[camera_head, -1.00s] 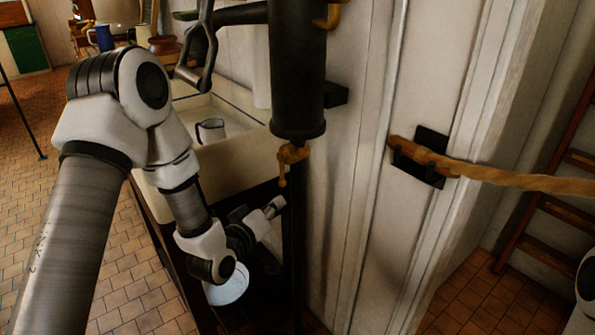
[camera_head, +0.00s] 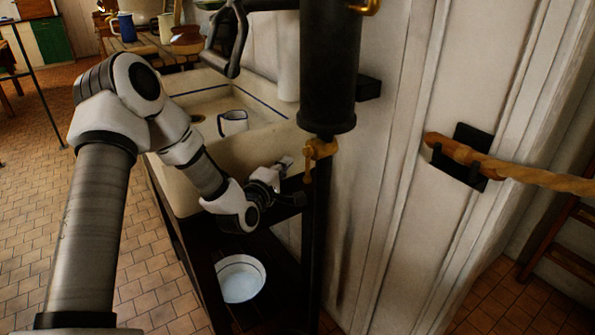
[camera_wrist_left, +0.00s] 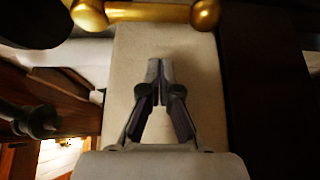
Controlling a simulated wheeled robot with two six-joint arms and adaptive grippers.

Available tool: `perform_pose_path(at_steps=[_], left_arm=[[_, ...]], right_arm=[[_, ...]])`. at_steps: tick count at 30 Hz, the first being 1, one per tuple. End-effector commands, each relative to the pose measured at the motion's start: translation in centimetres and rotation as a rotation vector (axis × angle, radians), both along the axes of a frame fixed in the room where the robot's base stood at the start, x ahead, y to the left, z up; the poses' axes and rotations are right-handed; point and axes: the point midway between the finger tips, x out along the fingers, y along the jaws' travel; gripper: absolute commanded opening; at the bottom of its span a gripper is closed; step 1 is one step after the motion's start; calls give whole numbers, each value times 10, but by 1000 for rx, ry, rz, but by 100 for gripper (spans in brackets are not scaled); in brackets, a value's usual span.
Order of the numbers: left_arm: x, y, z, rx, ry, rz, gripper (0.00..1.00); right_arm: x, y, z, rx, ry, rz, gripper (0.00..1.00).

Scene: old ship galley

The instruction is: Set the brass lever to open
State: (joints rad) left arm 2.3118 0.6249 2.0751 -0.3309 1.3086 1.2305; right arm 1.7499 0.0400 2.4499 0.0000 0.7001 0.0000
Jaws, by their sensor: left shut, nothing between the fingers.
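The brass lever (camera_head: 308,172) hangs downward from a brass valve (camera_head: 320,149) under the black pump cylinder in the head view. In the left wrist view a brass bar of this fitting (camera_wrist_left: 150,14) crosses the top, beyond the fingertips. My left gripper (camera_head: 287,162) is just left of the lever at about the height of the valve. In the left wrist view its fingers (camera_wrist_left: 160,62) are together with nothing between them, and a gap shows between them and the brass. My right gripper is not in view.
The black pump cylinder (camera_head: 328,70) stands above the valve, with a dark pipe below. A pale sink (camera_head: 265,145) holding a mug (camera_head: 232,122) is behind my left arm. A white basin (camera_head: 241,279) sits low down. A rope (camera_head: 535,176) is held at the wall at right.

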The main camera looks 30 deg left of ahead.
Motion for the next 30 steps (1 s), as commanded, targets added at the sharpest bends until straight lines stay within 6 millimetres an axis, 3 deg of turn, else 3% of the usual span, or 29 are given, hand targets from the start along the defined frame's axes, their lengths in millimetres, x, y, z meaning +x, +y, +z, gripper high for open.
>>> perform_pose_path(at_steps=[1,4,9,30], left_arm=[[7,-4,1,4,0,-3,0],[0,-24,0,2,3,-6,0],[-3,-38,0,0,1,-1,0],[-7,-50,0,-65,27,-1,0]], right_arm=[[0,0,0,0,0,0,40],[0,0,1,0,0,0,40],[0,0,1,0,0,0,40],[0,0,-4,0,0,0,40]])
